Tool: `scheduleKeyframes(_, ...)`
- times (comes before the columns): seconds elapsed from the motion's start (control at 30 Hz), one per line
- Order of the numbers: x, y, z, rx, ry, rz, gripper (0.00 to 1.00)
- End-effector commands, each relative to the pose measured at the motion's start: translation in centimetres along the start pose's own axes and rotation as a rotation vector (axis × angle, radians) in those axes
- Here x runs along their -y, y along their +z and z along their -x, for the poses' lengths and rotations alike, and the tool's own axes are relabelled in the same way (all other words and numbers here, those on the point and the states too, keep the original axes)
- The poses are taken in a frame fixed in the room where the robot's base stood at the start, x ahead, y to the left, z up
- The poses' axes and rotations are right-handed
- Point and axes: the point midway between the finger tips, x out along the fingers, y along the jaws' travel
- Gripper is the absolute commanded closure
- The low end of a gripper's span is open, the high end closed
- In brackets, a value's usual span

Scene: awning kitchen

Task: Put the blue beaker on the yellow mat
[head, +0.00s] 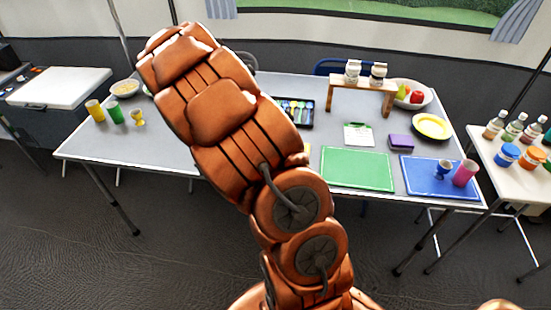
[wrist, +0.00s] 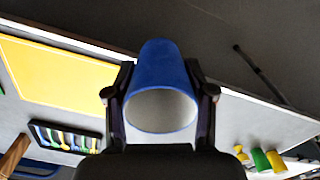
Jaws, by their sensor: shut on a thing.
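The blue beaker (wrist: 160,72) is held between the two dark fingers of my gripper (wrist: 160,98) in the wrist view, with its open mouth facing the camera. The yellow mat (wrist: 58,72) lies flat on the grey table at the left of the wrist view, apart from the beaker. In the head view my arm covers my gripper and the beaker, and nearly all of the yellow mat; only a small yellow sliver (head: 306,148) shows beside the arm.
A green mat (head: 357,168) and a blue mat (head: 437,177) with a blue goblet and pink beaker lie at the right. Yellow and green beakers (head: 116,113) and a yellow goblet stand at the left. A cutlery tray (head: 297,112) and wooden rack (head: 362,85) stand behind.

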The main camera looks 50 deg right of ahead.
Motion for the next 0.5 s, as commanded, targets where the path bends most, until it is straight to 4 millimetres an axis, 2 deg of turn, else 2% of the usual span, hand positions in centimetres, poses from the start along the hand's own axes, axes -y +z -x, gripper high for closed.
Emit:
scheduleKeyframes(0.03,-2.3,-0.1,-0.4,-0.001,0.001,-0.082,0.83)
scheduleKeyframes(0.2,-7.5,0.2,-1.4,0.001,0.002,-0.293,0.83)
scheduleKeyframes(0.3,-9.2,0.3,-1.7,-0.001,0.003,-0.365,0.83)
scheduleKeyframes(0.5,-11.1,-0.3,-1.9,-0.003,0.003,-0.415,0.83)
